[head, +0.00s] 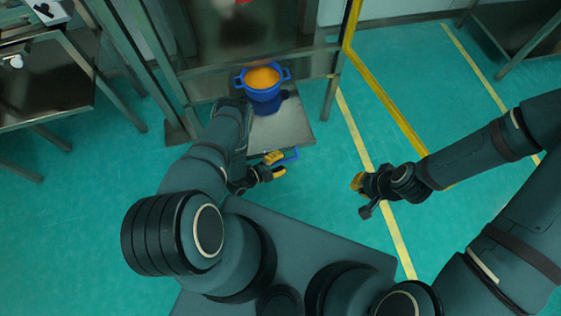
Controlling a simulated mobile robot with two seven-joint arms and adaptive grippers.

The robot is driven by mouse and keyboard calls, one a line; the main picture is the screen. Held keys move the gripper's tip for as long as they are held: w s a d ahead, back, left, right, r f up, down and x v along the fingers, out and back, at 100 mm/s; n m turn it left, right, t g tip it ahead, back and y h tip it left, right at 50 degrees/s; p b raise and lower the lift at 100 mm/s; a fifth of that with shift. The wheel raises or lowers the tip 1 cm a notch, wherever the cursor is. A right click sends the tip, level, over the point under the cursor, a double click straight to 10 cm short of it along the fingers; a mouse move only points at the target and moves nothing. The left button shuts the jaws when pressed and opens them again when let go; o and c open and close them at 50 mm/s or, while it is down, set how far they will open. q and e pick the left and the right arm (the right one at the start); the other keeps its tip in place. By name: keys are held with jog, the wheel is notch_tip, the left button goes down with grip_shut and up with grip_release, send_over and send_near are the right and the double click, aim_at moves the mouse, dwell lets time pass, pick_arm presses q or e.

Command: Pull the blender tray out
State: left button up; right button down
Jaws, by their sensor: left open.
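The blender tray (291,132) is a grey metal plate that sticks out at the front of the steel frame. A blue pot (264,92) with two side handles and orange contents stands over the tray's back part.
The steel frame (333,98) stands around the tray, with a leg on each side. A metal table (50,85) is at the left, and another (515,25) is at the top right. Green floor with yellow lines (360,135) is clear right of the tray.

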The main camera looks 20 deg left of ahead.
aim_at(259, 153)
pick_arm(q)
jog(key=v, duration=1.2)
jog(key=shift+d, duration=0.1)
jog(key=w+r+n+y, duration=0.1)
jog(key=w, duration=0.1)
jog(key=w+n+g+y, duration=0.1)
jog(key=w+n, duration=0.1)
jog(key=w, duration=0.1)
jog(key=w+a+r+n+y, duration=0.1)
jog(key=w+n+y, duration=0.1)
jog(key=shift+w+a+r, duration=0.1)
jog(key=shift+w+r, duration=0.3)
jog(key=w+r+n, duration=0.1)
jog(key=d+r+n+g+y, duration=0.1)
jog(key=n, duration=0.1)
jog(key=w+r+n+g, duration=0.1)
jog(key=shift+w+d+r+n+y, duration=0.3)
jog(key=shift+r+n+y, duration=0.05)
jog(key=shift+n+y, duration=0.05)
jog(key=s+d+r+n+g, duration=0.4)
jog(key=s+d+r+n, duration=0.1)
jog(key=r, duration=0.3)
jog(key=s+d+r+n+g, duration=0.4)
jog(key=d+r+n, duration=0.1)
jog(key=d+r, duration=0.3)
jog(key=shift+s+d+r+h, duration=0.2)
jog(key=shift+s+h, duration=0.15)
jog(key=shift+h, duration=0.05)
